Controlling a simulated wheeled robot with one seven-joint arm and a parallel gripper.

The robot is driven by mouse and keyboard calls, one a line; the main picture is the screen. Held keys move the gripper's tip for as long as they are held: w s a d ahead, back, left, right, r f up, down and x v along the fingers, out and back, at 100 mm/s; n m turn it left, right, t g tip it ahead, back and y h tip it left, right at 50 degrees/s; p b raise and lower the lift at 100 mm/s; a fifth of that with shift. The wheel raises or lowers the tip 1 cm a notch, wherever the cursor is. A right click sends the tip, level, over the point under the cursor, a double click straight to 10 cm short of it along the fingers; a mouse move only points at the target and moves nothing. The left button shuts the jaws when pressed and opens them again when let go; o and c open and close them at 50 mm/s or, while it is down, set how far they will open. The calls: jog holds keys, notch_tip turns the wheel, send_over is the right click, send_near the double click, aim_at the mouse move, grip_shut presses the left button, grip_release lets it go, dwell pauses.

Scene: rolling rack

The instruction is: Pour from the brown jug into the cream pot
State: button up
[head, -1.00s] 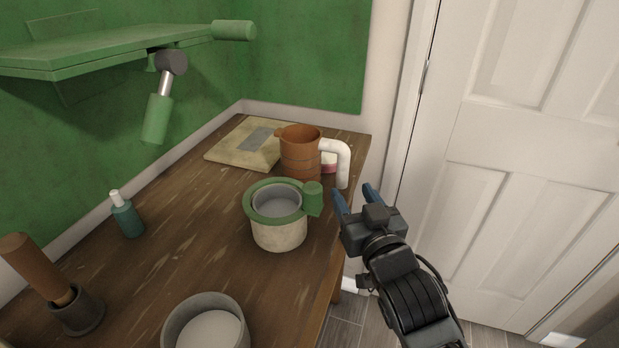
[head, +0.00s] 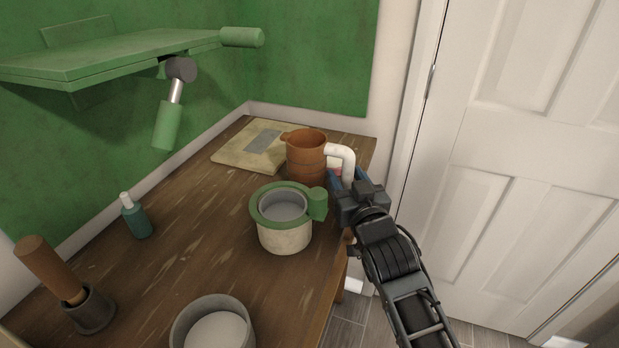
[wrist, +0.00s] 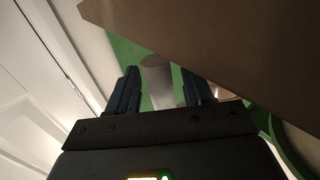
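The brown jug (head: 305,158) stands upright near the table's back right edge, with its white handle (head: 344,153) toward the right. The cream pot (head: 284,235), with a green rim and green side knob, stands in front of the jug. My gripper (head: 345,178) is at the jug's handle, and its far fingertips are partly hidden by the handle and my wrist. In the wrist view my gripper (wrist: 162,92) has its blue fingers apart, with the white handle (wrist: 157,80) between them. A gap shows on the left side of the handle. The fingers look open around it.
A grey bowl (head: 213,325) stands at the front of the table (head: 190,220). A teal bottle (head: 137,220) and a holder with a brown-handled tool (head: 85,305) stand on the left. A cream board (head: 235,155) lies behind the jug. A green shelf (head: 110,58) overhangs the left.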

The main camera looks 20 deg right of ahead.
aim_at(351, 167)
grip_shut()
jog(key=shift+r, duration=0.15)
dwell(0.4)
jog(key=shift+r, duration=0.55)
notch_tip(351, 167, up, 3)
jog(key=shift+f, duration=0.2)
jog(key=s+d+r, duration=0.5)
jog(key=d+r, duration=0.2)
jog(key=d, duration=0.3)
jog(key=shift+s+b, duration=0.3)
jog(key=shift+b, duration=0.15)
jog(key=shift+d, duration=0.1)
